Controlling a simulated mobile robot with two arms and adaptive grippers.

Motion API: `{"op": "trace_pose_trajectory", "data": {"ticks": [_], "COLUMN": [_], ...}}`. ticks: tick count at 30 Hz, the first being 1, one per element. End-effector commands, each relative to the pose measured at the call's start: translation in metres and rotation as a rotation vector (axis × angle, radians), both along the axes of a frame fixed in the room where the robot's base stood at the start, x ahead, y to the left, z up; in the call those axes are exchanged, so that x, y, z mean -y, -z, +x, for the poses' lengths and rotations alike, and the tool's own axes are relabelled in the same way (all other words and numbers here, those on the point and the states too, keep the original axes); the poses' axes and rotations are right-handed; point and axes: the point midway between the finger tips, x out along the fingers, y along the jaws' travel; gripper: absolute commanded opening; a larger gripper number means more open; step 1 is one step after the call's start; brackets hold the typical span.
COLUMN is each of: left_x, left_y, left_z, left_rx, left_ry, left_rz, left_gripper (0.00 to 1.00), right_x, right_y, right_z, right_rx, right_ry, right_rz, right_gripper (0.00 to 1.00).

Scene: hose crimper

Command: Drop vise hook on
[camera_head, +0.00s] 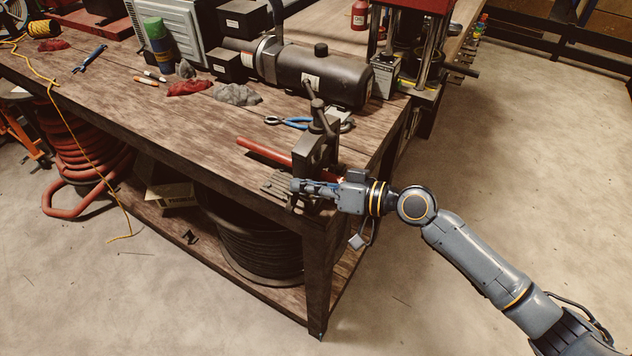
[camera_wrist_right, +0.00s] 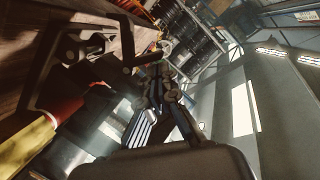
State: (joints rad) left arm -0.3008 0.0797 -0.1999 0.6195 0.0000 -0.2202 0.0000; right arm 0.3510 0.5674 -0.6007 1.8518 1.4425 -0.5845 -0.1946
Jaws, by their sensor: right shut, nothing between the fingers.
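A dark grey metal vise (camera_head: 316,148) stands at the front right corner of the wooden workbench, with an upright arm on top. A red hose (camera_head: 265,151) lies against it and runs off to the left. I cannot clearly tell which part is the hook. My right gripper (camera_head: 297,187) is at the near side of the vise, pointing left, shut and empty. The right wrist view shows its fingers (camera_wrist_right: 160,88) close to dark metal vise parts (camera_wrist_right: 95,72), with the red hose (camera_wrist_right: 62,118) at lower left. I cannot tell whether they touch. My left gripper is out of view.
Blue-handled pliers (camera_head: 290,122) lie behind the vise. A large black cylinder machine (camera_head: 318,75) stands farther back, and a red-framed press (camera_head: 425,45) beyond the bench's right end. A coiled black hose (camera_head: 262,250) sits on the lower shelf. The floor at right is clear.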

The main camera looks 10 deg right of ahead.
Motion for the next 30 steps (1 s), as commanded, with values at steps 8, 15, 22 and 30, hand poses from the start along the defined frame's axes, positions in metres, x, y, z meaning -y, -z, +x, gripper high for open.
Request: {"op": "trace_pose_trajectory", "data": {"ticks": [8,15,22,30], "left_x": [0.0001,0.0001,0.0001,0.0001], "left_y": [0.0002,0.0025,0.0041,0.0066], "left_z": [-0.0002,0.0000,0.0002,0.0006], "left_rx": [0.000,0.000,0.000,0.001], "left_ry": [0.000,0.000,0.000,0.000], "left_rz": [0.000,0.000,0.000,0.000], "left_gripper": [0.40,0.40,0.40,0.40], "right_x": [-0.0005,-0.0011,-0.0018,-0.0025], "right_y": [0.0006,0.0018,0.0021,0.0035], "right_z": [0.0001,-0.0011,-0.0022,-0.0030], "right_rx": [0.000,0.021,0.051,0.086], "right_ry": [0.000,-0.001,-0.002,-0.001], "right_rz": [0.000,-0.016,-0.037,-0.064], "right_gripper": [0.00,0.00,0.00,0.00]}}
